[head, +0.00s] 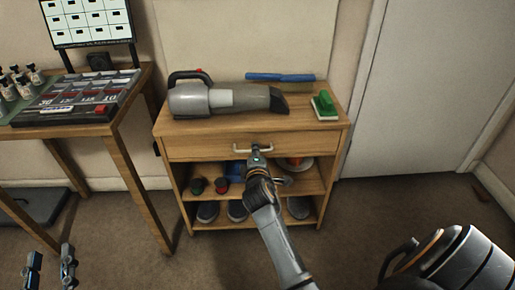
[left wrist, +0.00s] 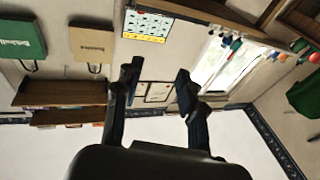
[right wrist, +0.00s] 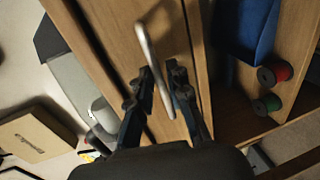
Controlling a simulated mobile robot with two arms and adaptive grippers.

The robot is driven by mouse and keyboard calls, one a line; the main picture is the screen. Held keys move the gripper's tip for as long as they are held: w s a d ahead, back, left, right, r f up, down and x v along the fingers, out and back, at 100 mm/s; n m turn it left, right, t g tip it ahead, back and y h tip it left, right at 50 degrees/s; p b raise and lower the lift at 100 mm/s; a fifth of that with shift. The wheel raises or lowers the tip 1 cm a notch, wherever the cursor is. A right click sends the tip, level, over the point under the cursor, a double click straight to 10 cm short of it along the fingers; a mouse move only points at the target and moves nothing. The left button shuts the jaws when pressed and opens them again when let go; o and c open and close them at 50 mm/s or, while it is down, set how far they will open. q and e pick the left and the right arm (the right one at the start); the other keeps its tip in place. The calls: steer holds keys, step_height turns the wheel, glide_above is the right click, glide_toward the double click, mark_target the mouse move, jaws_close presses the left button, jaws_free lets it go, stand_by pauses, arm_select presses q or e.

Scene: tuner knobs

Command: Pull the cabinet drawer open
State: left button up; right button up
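The wooden cabinet (head: 188,152) stands at the centre of the head view. Its drawer (head: 205,147) looks closed, with the front flush under the top. The pale bar handle (head: 268,149) is on the drawer front. My right gripper (head: 256,152) is at this handle. In the right wrist view the handle (right wrist: 146,45) runs between the two fingers of my right gripper (right wrist: 160,72). The fingers are fairly close to the bar, but whether they press on it is unclear. My left gripper (head: 50,262) is open and empty, low at the left, far from the cabinet.
Shoes and spools fill the open shelves below. A wooden table (head: 125,125) stands to the left. The floor before the cabinet is clear.

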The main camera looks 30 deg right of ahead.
arm_select(q)
steer(key=shift+w+d+r+t, duration=0.1)
steer(key=shift+d+r+t, duration=0.15)
steer(key=shift+r, duration=0.15)
steer(key=shift+w+d+r+t, duration=0.1)
steer(key=shift+r+t, duration=0.15)
steer(key=shift+r, duration=0.15)
arm_select(e)
steer(key=shift+w+d, duration=0.15)
steer(key=shift+w, duration=0.2)
steer(key=shift+c, duration=0.2)
jaws_close()
arm_select(q)
steer(key=shift+d+r, duration=0.1)
steer(key=shift+d, duration=0.25)
